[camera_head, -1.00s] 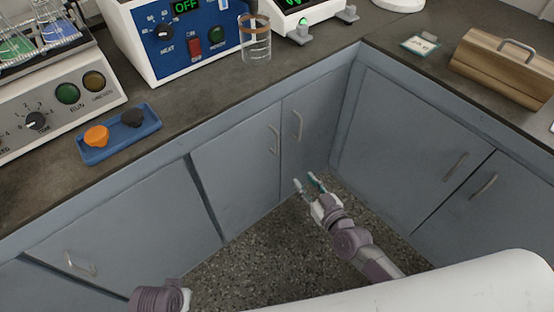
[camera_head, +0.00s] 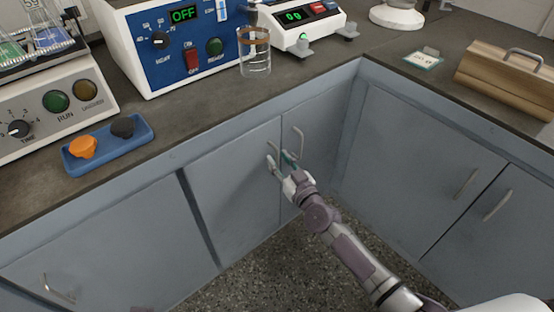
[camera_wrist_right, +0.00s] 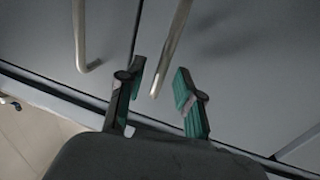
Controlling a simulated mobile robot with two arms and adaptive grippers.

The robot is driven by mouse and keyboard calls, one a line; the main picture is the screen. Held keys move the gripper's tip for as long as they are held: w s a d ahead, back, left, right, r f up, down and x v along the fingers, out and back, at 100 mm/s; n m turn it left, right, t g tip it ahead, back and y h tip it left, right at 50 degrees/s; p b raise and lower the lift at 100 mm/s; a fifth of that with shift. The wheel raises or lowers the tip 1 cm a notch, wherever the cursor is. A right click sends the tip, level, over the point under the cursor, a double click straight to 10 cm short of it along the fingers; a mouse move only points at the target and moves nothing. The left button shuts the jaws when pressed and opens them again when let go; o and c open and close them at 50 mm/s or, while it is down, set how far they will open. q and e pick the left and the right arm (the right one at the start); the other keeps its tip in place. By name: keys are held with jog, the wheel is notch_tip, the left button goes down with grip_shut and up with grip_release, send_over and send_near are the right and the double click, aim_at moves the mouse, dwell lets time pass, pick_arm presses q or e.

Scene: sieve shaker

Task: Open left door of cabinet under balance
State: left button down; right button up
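The balance (camera_head: 305,22) stands on the counter near the inner corner. Below it are the cabinet's left door (camera_head: 238,180) and right door (camera_head: 312,140), both closed. The left door's handle (camera_head: 273,149) and the right door's handle (camera_head: 298,142) flank the seam. My right gripper (camera_head: 280,161) is open in front of the doors, close to the handles. In the right wrist view, its fingers (camera_wrist_right: 158,95) are spread with one handle's end (camera_wrist_right: 158,88) showing between them; contact cannot be told. The other handle (camera_wrist_right: 83,40) is outside, to the left. My left gripper is out of view.
A glass beaker (camera_head: 254,52) stands at the counter's front edge, left of the balance. A blue tray (camera_head: 100,157) and a blue-fronted heater (camera_head: 175,50) are farther left. Cabinets (camera_head: 415,165) close the corner on the right. The speckled floor (camera_head: 260,265) is clear.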

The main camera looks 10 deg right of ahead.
jog(key=shift+x, duration=0.9)
jog(key=shift+c, duration=0.3)
grip_shut()
